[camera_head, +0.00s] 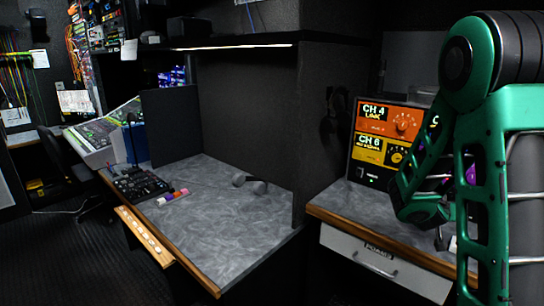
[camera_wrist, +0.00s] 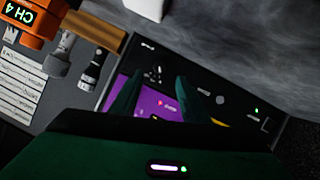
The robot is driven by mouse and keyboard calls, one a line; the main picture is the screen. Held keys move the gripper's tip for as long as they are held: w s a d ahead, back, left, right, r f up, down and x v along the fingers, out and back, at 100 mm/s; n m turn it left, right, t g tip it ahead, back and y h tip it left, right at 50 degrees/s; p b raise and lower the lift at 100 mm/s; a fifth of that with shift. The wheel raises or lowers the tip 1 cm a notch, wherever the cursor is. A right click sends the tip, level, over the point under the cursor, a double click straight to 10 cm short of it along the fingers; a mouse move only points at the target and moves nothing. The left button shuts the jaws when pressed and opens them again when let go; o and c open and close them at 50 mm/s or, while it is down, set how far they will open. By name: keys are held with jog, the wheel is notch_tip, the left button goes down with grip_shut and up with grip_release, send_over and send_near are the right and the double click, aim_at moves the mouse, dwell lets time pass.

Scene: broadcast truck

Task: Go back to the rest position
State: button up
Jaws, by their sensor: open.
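My gripper (camera_wrist: 160,92) shows in the wrist view as two dark green fingers standing apart, with nothing held between them. Behind the fingers lies a black panel (camera_wrist: 235,98) with a purple area (camera_wrist: 160,100) and small lights. I cannot tell how far the fingertips are from it. In the head view my green arm fills the right side, in front of the right-hand counter, and the fingertips cannot be made out there.
An orange CH 4 unit (camera_head: 385,122) sits above a yellow CH 6 unit (camera_head: 380,152) on the right counter, close to my arm. A drawer (camera_head: 375,262) is below. The left desk (camera_head: 225,215) holds a black control panel (camera_head: 135,184). Floor (camera_head: 75,255) shows at left.

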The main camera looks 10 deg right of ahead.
jog(key=s+g, duration=0.1)
jog(key=s, duration=0.1)
jog(key=s+a+m+g+y, duration=0.1)
jog(key=s, duration=0.2)
jog(key=s+g, duration=0.1)
jog(key=s, duration=0.1)
jog(key=shift+s+a+f+m+y, duration=0.15)
jog(key=shift+s+f+m+y, duration=0.15)
jog(key=shift+s+y, duration=0.1)
jog(key=s+a, duration=0.1)
jog(key=s+a+y, duration=0.1)
jog(key=s, duration=0.1)
jog(key=s+a+g+y, duration=0.1)
jog(key=s, duration=0.1)
jog(key=shift+s+a+f, duration=0.1)
jog(key=shift+a+f, duration=0.05)
jog(key=shift+f, duration=0.1)
jog(key=s+a+r+n+g+y, duration=0.2)
jog(key=s+a+y, duration=0.5)
jog(key=s+a, duration=1)
jog(key=shift+s+r+n+g+y, duration=0.25)
jog(key=shift+n+g+y, duration=0.15)
jog(key=shift+g, duration=0.2)
jog(key=shift+a, duration=0.1)
jog(key=shift+w+f, duration=0.3)
jog(key=shift+w, duration=0.3)
